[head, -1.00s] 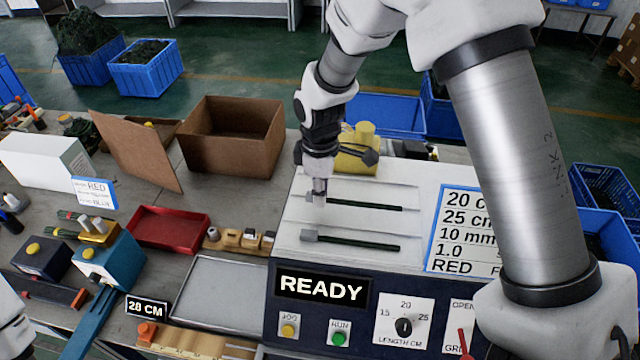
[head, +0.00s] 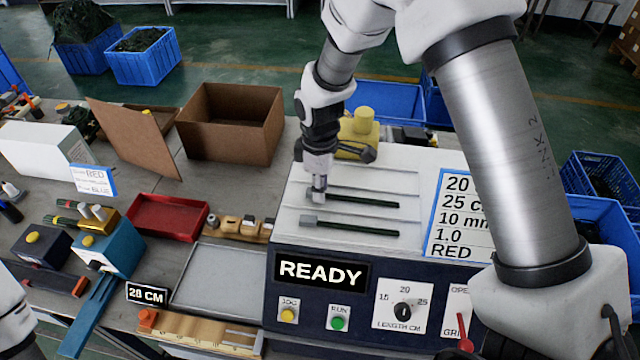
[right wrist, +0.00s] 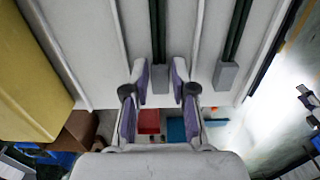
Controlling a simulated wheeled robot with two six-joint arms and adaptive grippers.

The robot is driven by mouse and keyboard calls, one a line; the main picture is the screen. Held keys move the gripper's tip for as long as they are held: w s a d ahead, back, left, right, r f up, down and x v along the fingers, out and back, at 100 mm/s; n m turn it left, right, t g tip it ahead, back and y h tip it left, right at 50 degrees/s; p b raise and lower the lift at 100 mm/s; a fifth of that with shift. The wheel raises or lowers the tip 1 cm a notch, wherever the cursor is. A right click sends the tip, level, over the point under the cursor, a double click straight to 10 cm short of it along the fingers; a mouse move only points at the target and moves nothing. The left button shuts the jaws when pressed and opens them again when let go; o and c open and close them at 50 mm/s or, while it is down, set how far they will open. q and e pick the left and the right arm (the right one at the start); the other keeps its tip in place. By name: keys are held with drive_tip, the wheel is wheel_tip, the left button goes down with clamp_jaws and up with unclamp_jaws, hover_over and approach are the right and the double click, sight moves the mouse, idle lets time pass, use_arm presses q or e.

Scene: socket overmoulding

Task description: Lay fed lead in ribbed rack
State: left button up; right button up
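Two dark green leads with grey end blocks lie in separate lanes between thin raised ribs on the white top (head: 400,168) of the machine. The upper lead (head: 365,201) is at my right gripper (head: 318,197); the lower lead (head: 355,228) lies nearer the front panel. In the right wrist view, my gripper (right wrist: 160,72) is open, its purple-padded fingers on either side of the upper lead's grey end block (right wrist: 161,86), with gaps visible. The lower lead's block (right wrist: 226,75) is to the right, outside the fingers. My left gripper is out of view.
A yellow part (head: 360,135) stands behind the white top. To the left are an empty grey tray (head: 215,276), a red tray (head: 168,216), a teal fixture (head: 108,252) and a tan notched strip (head: 205,335). The machine's display (head: 320,273) reads READY.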

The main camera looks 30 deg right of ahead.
drive_tip(key=shift+o, duration=0.8)
wheel_tip(320, 180, up, 12)
